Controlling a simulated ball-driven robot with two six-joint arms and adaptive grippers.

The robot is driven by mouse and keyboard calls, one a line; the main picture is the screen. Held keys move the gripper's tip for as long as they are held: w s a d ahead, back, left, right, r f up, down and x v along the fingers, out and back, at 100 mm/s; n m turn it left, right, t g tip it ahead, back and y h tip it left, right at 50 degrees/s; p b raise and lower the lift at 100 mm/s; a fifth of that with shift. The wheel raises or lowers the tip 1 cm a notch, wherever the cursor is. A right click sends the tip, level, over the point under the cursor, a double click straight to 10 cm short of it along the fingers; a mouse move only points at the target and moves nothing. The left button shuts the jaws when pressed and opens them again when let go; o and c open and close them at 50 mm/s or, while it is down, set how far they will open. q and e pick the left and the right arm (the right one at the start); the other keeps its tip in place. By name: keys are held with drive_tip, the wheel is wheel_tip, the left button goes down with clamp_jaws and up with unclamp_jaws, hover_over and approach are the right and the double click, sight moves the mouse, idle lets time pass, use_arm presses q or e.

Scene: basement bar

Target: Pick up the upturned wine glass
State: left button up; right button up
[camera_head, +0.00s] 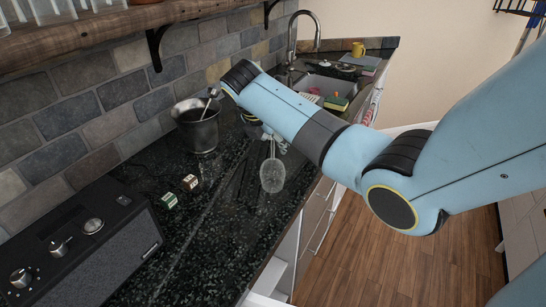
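The upturned wine glass (272,177) is clear, with its bowl low and its thin stem pointing up, on or just above the dark speckled counter (215,240). My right arm reaches in from the right across the counter. My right gripper (273,143) points down at the top of the glass's stem. The wrist and arm partly cover the gripper, and its fingers are small in the picture. I cannot tell whether they are closed on the stem or apart from it. The glass's foot is hidden. My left gripper is out of view.
A metal bucket (197,128) with a utensil stands left of the glass. Two small boxes (168,201) (190,182) and a black radio (80,250) are nearer. Behind my arm are a sink (318,82), a sponge (337,103) and a yellow mug (358,49). A shelf (110,28) overhangs the left.

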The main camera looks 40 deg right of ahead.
clamp_jaws()
drive_tip(key=shift+w+r, duration=0.1)
drive_tip(key=shift+r, duration=0.4)
wheel_tip(320, 180, up, 3)
drive_tip(key=shift+f+b, duration=0.1)
drive_tip(key=shift+b, duration=0.45)
drive_tip(key=s+d+r+b, duration=0.1)
drive_tip(key=s+d+r, duration=0.2)
drive_tip(key=s+r, duration=0.4)
drive_tip(key=s, duration=0.4)
drive_tip(key=shift+s+d, duration=0.15)
drive_tip(key=shift+s, duration=0.05)
drive_tip(key=shift+r, duration=0.1)
